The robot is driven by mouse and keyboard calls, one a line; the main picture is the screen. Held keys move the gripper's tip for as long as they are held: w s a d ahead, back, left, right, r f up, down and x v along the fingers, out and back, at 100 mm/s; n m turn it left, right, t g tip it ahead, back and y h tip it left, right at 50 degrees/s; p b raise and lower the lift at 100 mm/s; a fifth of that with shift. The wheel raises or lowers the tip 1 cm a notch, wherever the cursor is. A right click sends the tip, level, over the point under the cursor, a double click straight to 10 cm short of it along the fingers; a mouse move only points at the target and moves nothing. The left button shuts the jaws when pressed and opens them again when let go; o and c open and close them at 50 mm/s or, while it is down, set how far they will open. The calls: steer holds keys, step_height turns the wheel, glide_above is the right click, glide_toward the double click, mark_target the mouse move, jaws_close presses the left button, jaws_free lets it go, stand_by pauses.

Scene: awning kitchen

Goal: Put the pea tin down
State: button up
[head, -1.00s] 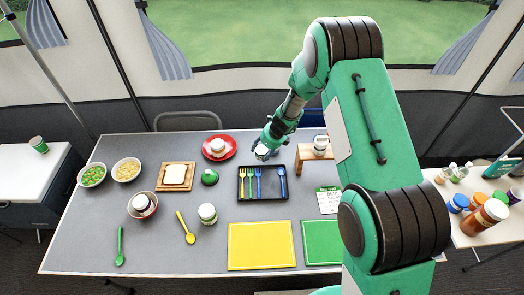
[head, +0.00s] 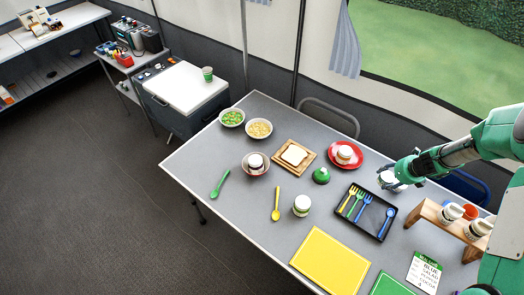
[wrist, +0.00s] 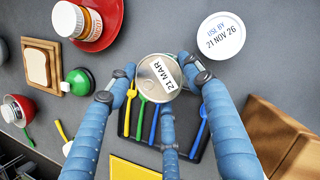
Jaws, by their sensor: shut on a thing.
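My gripper (wrist: 158,75) has its blue fingers shut around a small tin (wrist: 153,82) whose grey lid reads "21 MAR". The contents label is not readable. In the head view my gripper (head: 390,180) holds the white tin (head: 387,178) beside the far edge of the black cutlery tray (head: 384,235). In the wrist view the tin overlaps part of the tray and its forks. How high it is above the table is hard to tell.
A white-lidded jar (wrist: 221,37) marked "USE BY 21 NOV 26" stands near the held tin. A wooden rack (head: 430,212) with jars is at right. A red plate (head: 357,158) with a jar and a green dome (head: 321,175) are at left. Bare grey table lies between them.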

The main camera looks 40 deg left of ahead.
mark_target(386, 177)
steer(key=r, duration=0.7)
steer(key=shift+a, duration=0.4)
steer(key=s+a+n+g+b, duration=0.15)
steer(key=a+n, duration=0.35)
steer(key=a, duration=2.8)
steer(key=s+a+n+g, duration=0.1)
steer(key=s+a, duration=0.6)
steer(key=a, duration=0.4)
steer(key=s+a+n+b, duration=0.1)
steer(key=s+a+n, duration=0.1)
steer(key=s+a, duration=0.7)
steer(key=s+a+n+g, duration=0.1)
steer(key=s+a, duration=0.4)
steer(key=a, duration=0.8)
steer(key=shift+y, duration=0.4)
steer(key=shift+f, duration=2.5)
steer(key=shift+f, duration=0.15)
steer(key=shift+f+b, duration=0.8)
steer(key=shift+f, duration=2.2)
